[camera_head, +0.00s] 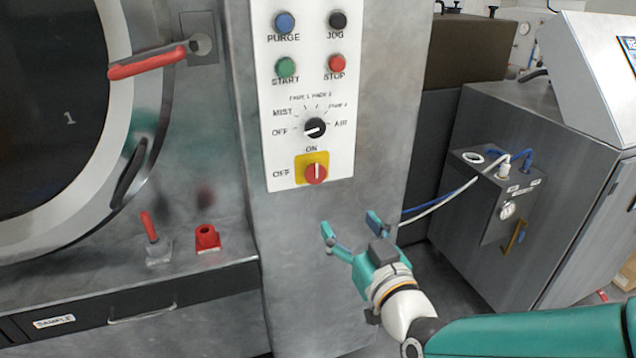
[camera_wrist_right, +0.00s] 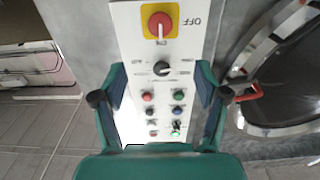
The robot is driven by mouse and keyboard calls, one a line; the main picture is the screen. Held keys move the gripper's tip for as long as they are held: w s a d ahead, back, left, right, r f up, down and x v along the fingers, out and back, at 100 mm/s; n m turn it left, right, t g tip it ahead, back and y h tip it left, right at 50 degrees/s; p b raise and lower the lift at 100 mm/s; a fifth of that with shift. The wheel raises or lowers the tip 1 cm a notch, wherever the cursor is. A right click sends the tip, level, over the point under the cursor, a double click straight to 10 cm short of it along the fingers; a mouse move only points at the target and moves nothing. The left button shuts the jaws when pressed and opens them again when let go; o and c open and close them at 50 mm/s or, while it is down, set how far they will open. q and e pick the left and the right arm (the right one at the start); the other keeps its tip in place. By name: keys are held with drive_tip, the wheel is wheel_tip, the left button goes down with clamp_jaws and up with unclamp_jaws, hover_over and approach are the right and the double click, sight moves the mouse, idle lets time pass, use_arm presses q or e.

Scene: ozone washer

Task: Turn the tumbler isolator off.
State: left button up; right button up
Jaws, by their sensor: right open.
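The isolator (camera_head: 316,174) is a red rotary knob on a yellow plate, low on the white control panel (camera_head: 343,110). Its pale mark stands upright toward ON, with OFF to its left. My right gripper (camera_head: 351,228) is open and empty, below and slightly right of the knob, apart from it. In the right wrist view the panel appears upside down, with the red knob (camera_wrist_right: 160,24) at the top, beyond the open fingers (camera_wrist_right: 161,97). My left gripper is not in view.
Above the isolator sit a black selector (camera_head: 315,128) and several push buttons. A round door with a red handle (camera_head: 148,62) is at left. A red fitting (camera_head: 207,238) lies on the ledge. A grey cabinet with hoses (camera_head: 490,205) stands at right.

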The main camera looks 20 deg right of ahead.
sight(317, 177)
drive_tip(key=w+p, duration=0.1)
drive_tip(key=w, duration=0.4)
drive_tip(key=w+p, duration=0.1)
drive_tip(key=w, duration=0.5)
drive_tip(key=w+p, duration=0.1)
drive_tip(key=w, duration=0.4)
drive_tip(key=shift+w+a+f+p, duration=0.1)
drive_tip(key=shift+w+a+p, duration=0.15)
drive_tip(key=shift+a+p, duration=0.1)
drive_tip(key=c, duration=1.1)
